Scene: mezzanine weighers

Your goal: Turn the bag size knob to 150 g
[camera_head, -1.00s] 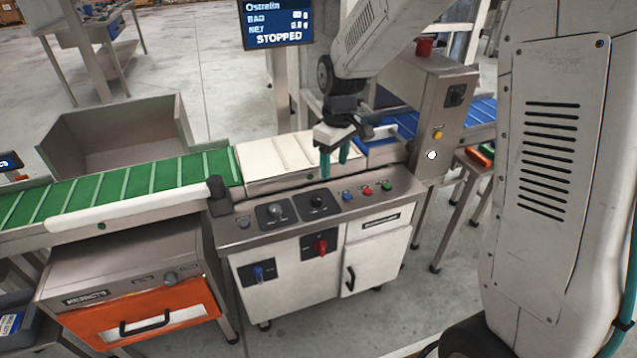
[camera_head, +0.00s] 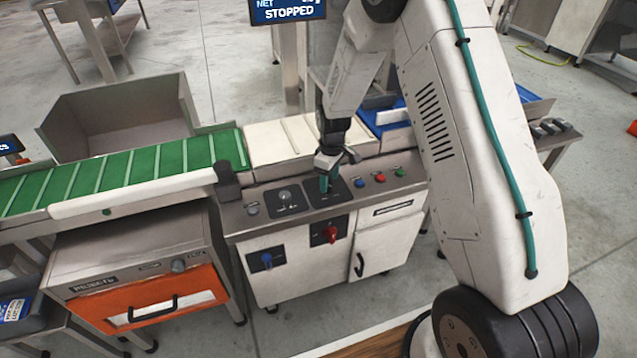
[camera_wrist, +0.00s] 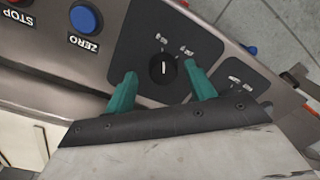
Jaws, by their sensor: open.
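The knob (camera_wrist: 163,69) is a round black dial with a white pointer line, on a dark plate (camera_wrist: 140,45) next to the blue ZERO button. Small white labels lie along one side of it, too small to read surely. In the wrist view, my gripper (camera_wrist: 162,77) has its teal fingers open, one on each side of the knob, with visible gaps. Whether the fingertips are down at knob height cannot be told. In the head view, my gripper (camera_head: 326,184) is over the right-hand dark plate (camera_head: 340,194) and hides the knob.
Left of it is a second dark plate with a grey knob (camera_head: 285,196). Blue (camera_head: 360,183), red (camera_head: 380,178) and green (camera_head: 399,172) buttons lie to the right. The screen (camera_head: 288,10) reads STOPPED.

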